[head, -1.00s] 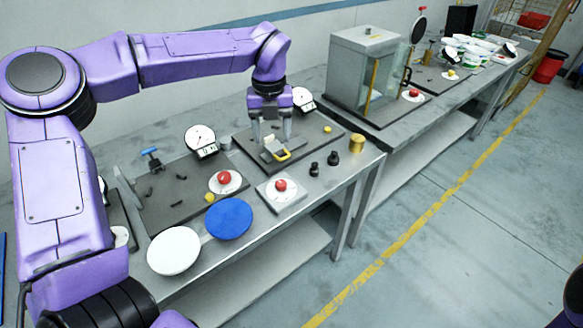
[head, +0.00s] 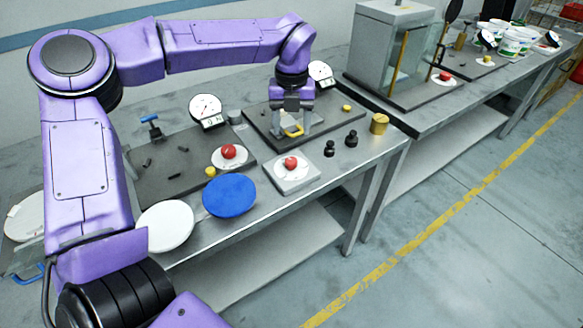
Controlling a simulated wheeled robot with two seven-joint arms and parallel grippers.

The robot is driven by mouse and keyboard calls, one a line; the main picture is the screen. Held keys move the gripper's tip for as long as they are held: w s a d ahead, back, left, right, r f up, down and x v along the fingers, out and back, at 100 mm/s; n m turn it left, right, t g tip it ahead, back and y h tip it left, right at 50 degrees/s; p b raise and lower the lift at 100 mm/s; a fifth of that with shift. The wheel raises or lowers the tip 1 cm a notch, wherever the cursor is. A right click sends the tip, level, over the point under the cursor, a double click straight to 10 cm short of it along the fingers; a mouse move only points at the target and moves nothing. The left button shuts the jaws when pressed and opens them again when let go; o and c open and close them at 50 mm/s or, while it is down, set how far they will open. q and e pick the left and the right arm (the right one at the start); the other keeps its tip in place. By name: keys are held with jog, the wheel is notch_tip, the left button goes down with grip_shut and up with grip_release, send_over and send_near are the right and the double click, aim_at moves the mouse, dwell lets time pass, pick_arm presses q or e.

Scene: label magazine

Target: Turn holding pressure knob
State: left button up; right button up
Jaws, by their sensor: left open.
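My left gripper (head: 291,132) reaches down over a dark fixture plate (head: 258,112). Its two fingers are apart. A yellow handle-like part (head: 294,131) shows between and just below the fingers; I cannot tell whether they touch it. No knob is clearly marked as the holding pressure knob. A small yellow knob (head: 346,108) sits at the right of this plate, and another yellow knob (head: 210,172) sits at the front of the left plate. My right gripper is not in view.
Red buttons (head: 290,163) and (head: 228,151) sit near the bench's front. Black weights (head: 351,138) and a brass cylinder (head: 379,123) stand at right. A blue disc (head: 229,196) and a white disc (head: 165,226) are at the front. A glass-fronted cabinet (head: 393,45) stands behind.

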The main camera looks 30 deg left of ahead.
aim_at(291, 160)
pick_arm(q)
notch_tip(291, 160, down, 10)
jog(key=shift+s+r+p, duration=0.1)
jog(key=shift+s+p, duration=0.05)
jog(key=shift+p, duration=1)
jog(key=shift+f, duration=0.5)
